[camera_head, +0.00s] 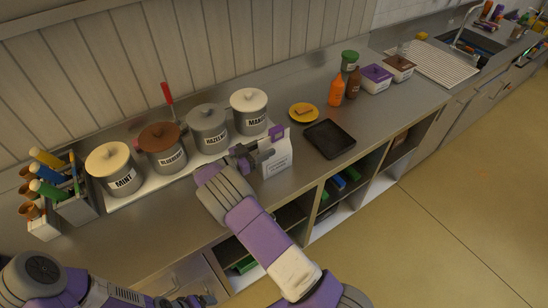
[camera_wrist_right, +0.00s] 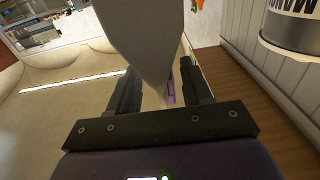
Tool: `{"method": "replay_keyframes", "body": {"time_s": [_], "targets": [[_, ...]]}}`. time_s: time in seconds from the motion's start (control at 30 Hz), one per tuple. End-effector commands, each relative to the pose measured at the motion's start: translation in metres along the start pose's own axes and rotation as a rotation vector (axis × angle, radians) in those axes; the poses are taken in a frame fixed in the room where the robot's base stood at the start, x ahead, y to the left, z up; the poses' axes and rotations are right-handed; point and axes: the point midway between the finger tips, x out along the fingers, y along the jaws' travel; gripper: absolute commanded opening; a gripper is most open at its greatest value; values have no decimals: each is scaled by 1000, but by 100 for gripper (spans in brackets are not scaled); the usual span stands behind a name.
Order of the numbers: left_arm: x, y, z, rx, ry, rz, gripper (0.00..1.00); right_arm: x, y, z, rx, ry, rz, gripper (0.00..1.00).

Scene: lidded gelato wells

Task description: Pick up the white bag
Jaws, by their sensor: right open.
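The white bag (camera_head: 278,160) stands upright near the counter's front edge, with dark print on its front and a small purple patch near its top. My right gripper (camera_head: 256,153) is open at the bag's left side, partly covering it. In the right wrist view the bag (camera_wrist_right: 150,40) rises pale and large between the two open fingers (camera_wrist_right: 160,88); whether they touch it, I cannot tell. My left gripper (camera_head: 190,300) is low at the bottom edge of the head view, and its jaws are unclear.
Lidded wells labelled MINT (camera_head: 121,179), HAZEL (camera_head: 210,137) and MANGO (camera_head: 249,118) stand in a row behind my right gripper. A black tray (camera_head: 330,138) lies right of the bag. Orange (camera_head: 336,91) and brown bottles stand farther back. Open shelves lie below the counter.

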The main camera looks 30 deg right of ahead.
Motion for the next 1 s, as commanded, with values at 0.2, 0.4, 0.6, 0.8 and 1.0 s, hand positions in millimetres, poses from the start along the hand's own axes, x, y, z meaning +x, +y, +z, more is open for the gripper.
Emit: {"method": "replay_keyframes", "body": {"time_s": [0.2, 0.4, 0.6, 0.8, 1.0], "targets": [[-3, 1, 0, 0, 0, 0, 86, 28, 0, 0, -1, 1, 0, 49], [-3, 1, 0, 0, 0, 0, 86, 30, 0, 1, 0, 0, -1, 49], [-2, 1, 0, 0, 0, 0, 86, 30, 0, 1, 0, 0, -1, 28], [-2, 1, 0, 0, 0, 0, 86, 30, 0, 0, 0, 0, -1, 0], [-2, 1, 0, 0, 0, 0, 86, 30, 0, 0, 0, 0, -1, 0]]}}
